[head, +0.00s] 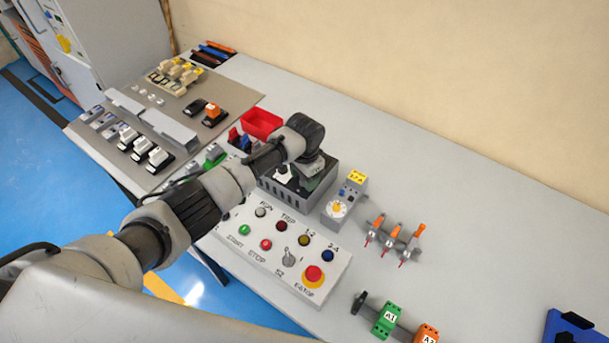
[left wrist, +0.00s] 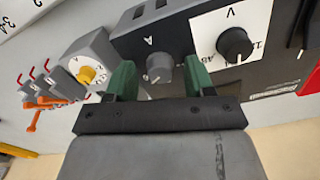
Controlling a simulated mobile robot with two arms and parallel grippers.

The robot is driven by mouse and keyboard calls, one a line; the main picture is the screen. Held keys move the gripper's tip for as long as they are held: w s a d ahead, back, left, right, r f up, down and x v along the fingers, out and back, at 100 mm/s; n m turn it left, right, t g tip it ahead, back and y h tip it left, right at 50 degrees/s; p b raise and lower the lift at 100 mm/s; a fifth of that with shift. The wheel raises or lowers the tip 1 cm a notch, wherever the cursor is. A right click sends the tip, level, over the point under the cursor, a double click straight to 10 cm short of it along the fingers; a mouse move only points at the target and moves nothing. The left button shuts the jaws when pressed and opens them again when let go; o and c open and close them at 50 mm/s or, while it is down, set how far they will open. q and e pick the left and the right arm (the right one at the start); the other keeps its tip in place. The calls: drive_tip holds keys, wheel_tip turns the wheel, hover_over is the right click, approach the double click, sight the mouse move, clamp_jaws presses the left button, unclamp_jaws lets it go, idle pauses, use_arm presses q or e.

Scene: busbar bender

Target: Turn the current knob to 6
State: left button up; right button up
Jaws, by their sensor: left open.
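The current knob (left wrist: 159,69), a grey knob below the letter A, sits on the dark power supply box (left wrist: 115,45), with its pointer direction too small to read. My left gripper (left wrist: 160,78) is open, with one green finger on each side of the knob; whether they touch it I cannot tell. In the head view the left gripper (head: 302,180) is over the dark box (head: 318,193) and hides much of its face. My right gripper is not in view.
The voltage knob (left wrist: 234,45), black on a white V plate, is close beside the right finger. A grey unit with a yellow dial (head: 337,208) stands next to the box. The push-button panel (head: 318,262) lies in front. Orange-handled switches (head: 396,237) stand to the right.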

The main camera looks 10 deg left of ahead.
use_arm(q)
wheel_tip(320, 180, up, 11)
drive_tip(key=b, duration=0.1)
idle(0.3)
drive_tip(key=shift+f, duration=0.1)
